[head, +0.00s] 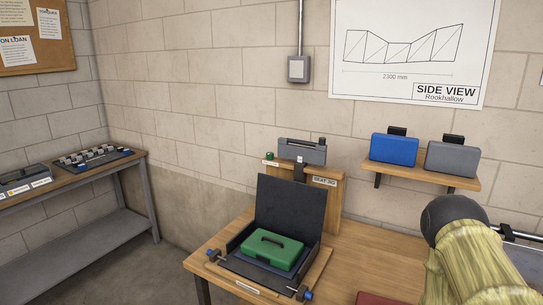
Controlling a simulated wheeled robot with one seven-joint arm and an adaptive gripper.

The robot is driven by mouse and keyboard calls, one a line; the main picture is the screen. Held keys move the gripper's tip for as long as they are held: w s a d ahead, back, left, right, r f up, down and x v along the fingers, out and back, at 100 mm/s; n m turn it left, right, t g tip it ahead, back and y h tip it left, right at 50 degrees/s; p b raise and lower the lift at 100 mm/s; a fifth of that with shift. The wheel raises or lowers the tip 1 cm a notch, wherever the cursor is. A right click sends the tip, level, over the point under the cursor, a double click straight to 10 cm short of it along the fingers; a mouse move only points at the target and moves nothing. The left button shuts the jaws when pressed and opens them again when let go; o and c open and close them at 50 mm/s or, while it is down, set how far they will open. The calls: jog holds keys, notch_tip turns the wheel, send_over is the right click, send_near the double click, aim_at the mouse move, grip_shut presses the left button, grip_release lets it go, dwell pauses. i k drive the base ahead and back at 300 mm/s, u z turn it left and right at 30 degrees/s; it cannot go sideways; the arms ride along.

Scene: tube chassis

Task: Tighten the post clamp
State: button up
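A grey block-shaped head (302,151) sits on a short dark post (299,174) behind the wooden bench's open case. It has a small dark knob at its right end. This looks like the post clamp, but I cannot tell how tight it is. A wooden upright board (326,190) with a white label stands just behind the post. My gripper is not in view.
An open black case (284,213) holding a green box (268,250) stands on the wooden bench (372,258), with blue-ended clamps at its front corners. A wall shelf (428,174) holds a blue case and a grey case. A side table (70,178) stands left. A large pale-yellow, dark-ended shape blocks the lower right.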

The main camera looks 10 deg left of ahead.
aim_at(270, 155)
jog(key=z, duration=0.05)
jog(key=k, duration=0.45)
jog(key=u, duration=0.55)
jog(key=i, duration=1.3)
jog(key=u, duration=0.05)
